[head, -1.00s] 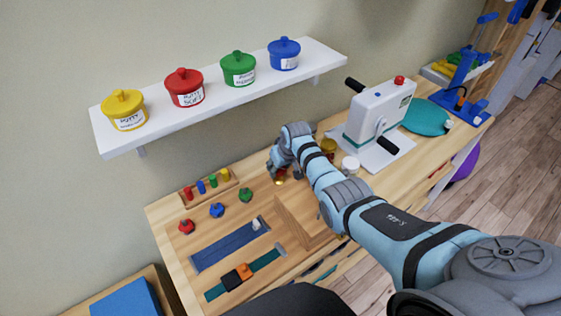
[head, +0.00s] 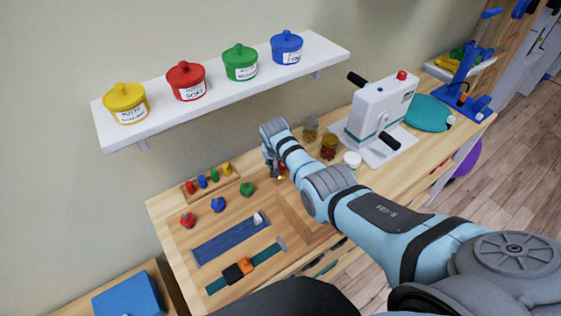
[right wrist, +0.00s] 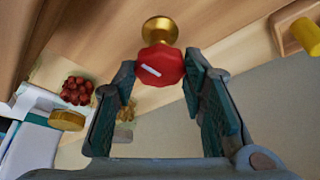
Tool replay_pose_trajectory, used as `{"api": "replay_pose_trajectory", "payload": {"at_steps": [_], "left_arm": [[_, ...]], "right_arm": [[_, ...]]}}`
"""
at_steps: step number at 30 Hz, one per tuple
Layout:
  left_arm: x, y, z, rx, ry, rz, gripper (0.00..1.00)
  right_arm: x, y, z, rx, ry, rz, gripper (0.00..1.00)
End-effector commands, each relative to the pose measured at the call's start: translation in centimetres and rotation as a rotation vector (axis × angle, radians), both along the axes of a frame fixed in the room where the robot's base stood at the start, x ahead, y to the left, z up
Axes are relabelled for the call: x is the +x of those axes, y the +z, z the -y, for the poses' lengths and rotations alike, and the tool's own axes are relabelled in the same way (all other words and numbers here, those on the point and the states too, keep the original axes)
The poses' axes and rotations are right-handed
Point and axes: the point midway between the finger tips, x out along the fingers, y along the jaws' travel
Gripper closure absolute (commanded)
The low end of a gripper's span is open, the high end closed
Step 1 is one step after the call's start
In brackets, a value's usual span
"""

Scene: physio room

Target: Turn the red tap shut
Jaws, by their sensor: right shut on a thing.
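The red tap (right wrist: 162,65) is a faceted red knob with a white mark, on a round brass base (right wrist: 160,30), in the right wrist view. My right gripper (right wrist: 163,78) has its two fingers on either side of the knob, shut on it. In the head view the right gripper (head: 277,174) is at the back of the wooden table, and only a little red and brass of the tap shows beside it. My left gripper is not in view.
Left of the gripper are a peg rack (head: 212,184), red, blue and green knobs (head: 247,189), a zip strip (head: 229,240) and a buckle strap (head: 258,262). Jars (head: 329,150) and a white crank machine (head: 380,115) stand right. A shelf (head: 225,92) with pots overhangs the back.

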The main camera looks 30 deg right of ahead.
Motion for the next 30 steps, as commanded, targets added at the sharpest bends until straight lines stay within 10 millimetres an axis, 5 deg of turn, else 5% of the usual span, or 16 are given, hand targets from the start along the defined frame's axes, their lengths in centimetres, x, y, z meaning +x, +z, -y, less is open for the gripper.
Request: {"api": "replay_pose_trajectory", "payload": {"at_steps": [11, 12, 15, 30], "left_arm": [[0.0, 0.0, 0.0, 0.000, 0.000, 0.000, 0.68], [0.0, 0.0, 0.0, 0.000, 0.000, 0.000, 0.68], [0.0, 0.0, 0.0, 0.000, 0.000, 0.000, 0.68], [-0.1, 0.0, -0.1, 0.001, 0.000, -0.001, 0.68]], "right_arm": [[0.1, 0.1, 0.0, 0.000, -0.004, 0.003, 0.89], [0.1, 0.1, 0.0, 0.000, -0.004, 0.003, 0.58], [0.1, 0.1, 0.0, 0.000, -0.004, 0.001, 0.42], [-0.3, 1.4, -0.3, -0.002, -0.003, 0.003, 0.41]]}}
